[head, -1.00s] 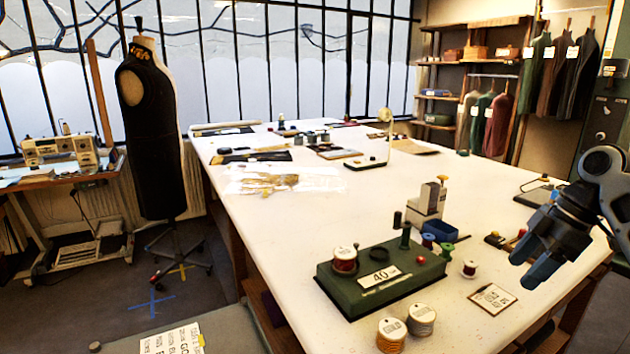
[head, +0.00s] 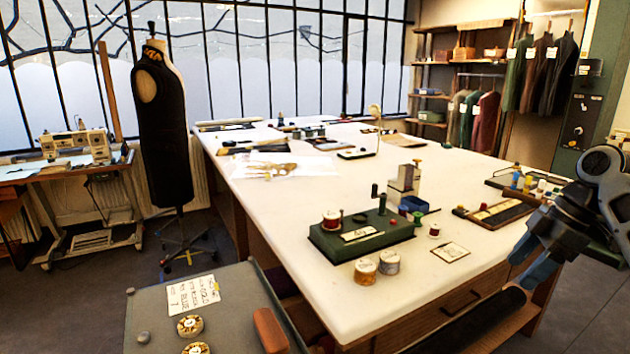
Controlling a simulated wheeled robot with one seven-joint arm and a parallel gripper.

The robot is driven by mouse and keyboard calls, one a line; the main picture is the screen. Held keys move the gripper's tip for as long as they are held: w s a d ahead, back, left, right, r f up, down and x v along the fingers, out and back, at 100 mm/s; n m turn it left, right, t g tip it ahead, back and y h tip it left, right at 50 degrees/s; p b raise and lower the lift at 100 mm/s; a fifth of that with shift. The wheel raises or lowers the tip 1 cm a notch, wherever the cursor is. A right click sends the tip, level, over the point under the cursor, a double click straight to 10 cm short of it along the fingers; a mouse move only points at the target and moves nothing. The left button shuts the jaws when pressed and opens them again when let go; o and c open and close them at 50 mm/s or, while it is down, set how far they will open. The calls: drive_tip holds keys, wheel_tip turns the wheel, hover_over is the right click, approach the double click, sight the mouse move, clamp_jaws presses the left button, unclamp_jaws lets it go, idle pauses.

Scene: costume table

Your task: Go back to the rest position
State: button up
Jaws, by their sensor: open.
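My gripper (head: 531,263) is at the right side of the head view, just off the right edge of the table, with its blue fingers pointing down and left. It is open, and nothing shows between the fingers. The long white work table (head: 300,205) fills the middle. Near its front corner is a green thread stand (head: 385,232) with a red spool (head: 331,221) on it. Two spools, one gold (head: 365,271) and one grey (head: 389,262), stand on the table in front of the stand.
A grey-green surface (head: 248,290) with a note card (head: 192,294) and round tins is at the lower left. A dark dress form (head: 163,125) stands left of the table. A sewing machine (head: 75,146) sits farther left. Grey floor shows at the lower right.

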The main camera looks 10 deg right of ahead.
drive_tip(key=a+f+m+t+y, duration=0.1)
drive_tip(key=a+f+m+t, duration=0.3)
drive_tip(key=a+f, duration=1.25)
drive_tip(key=s+a+f+m+t+h, duration=0.1)
drive_tip(key=s+a+f+m+t, duration=0.45)
drive_tip(key=s+a, duration=0.6)
drive_tip(key=s+d+m+h, duration=0.2)
drive_tip(key=s+m+h, duration=0.2)
drive_tip(key=s, duration=1.6)
drive_tip(key=s+d+r+t, duration=0.3)
drive_tip(key=s+r, duration=1.1)
drive_tip(key=shift+d+r, duration=0.2)
drive_tip(key=shift+r, duration=0.1)
drive_tip(key=shift+t, duration=0.25)
